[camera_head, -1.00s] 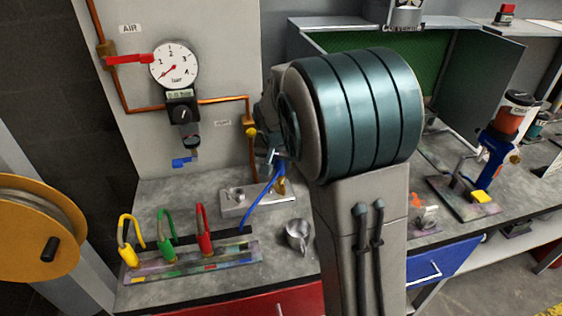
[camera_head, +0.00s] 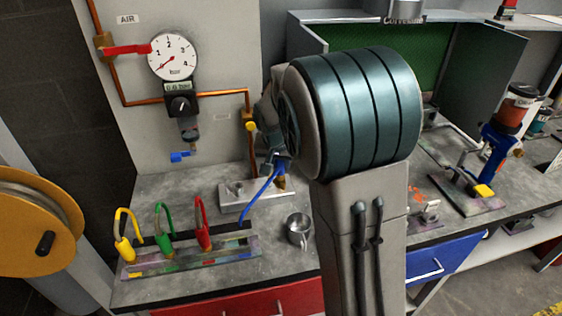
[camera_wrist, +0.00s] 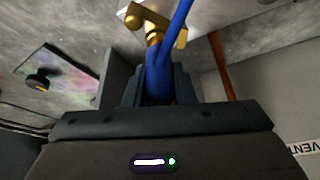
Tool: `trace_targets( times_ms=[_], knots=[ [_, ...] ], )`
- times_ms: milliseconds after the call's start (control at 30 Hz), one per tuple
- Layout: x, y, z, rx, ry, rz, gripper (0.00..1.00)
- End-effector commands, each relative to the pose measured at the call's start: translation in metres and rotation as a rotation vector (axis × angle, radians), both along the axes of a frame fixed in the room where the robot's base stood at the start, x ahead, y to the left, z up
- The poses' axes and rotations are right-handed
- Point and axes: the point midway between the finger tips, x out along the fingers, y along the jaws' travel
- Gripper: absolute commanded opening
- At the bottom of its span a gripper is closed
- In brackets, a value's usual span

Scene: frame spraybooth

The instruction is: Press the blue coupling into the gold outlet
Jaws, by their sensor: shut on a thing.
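My gripper (camera_wrist: 160,95) is shut on the blue coupling (camera_wrist: 158,85) in the wrist view. The blue hose (camera_wrist: 177,35) runs from it toward the top. A gold fitting (camera_wrist: 152,22), apparently the gold outlet, shows just beyond the coupling; I cannot tell whether the two touch or how far they overlap. In the head view a small gold piece (camera_head: 281,183) shows just below my wrist, with the blue hose (camera_head: 257,195) curving down to the left.
A rack (camera_head: 190,260) with yellow, green and red hose couplings stands on the bench's left. A metal cup (camera_head: 299,229) and a flat metal block (camera_head: 235,196) are near my arm. A pressure gauge (camera_head: 173,56) and copper pipe (camera_head: 220,94) are on the wall panel.

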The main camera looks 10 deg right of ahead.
Motion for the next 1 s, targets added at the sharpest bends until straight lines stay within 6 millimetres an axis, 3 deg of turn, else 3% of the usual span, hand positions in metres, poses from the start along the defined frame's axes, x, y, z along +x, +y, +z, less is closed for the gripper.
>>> trace_targets(
  times_ms=[133,167,233,533,667,1000],
  knots=[
    [0.0,0.0,-0.005,0.0,0.002,0.0,0.0],
    [0.0,0.0,-0.004,0.0,0.001,0.0,0.32],
    [0.0,0.0,-0.004,0.0,0.002,0.0,0.49],
    [-0.001,0.0,-0.003,0.0,0.001,0.0,0.49],
    [-0.004,0.002,0.007,0.0,-0.001,0.0,0.49],
    [-0.029,0.013,0.073,0.001,-0.005,0.002,0.49]
  ],
)
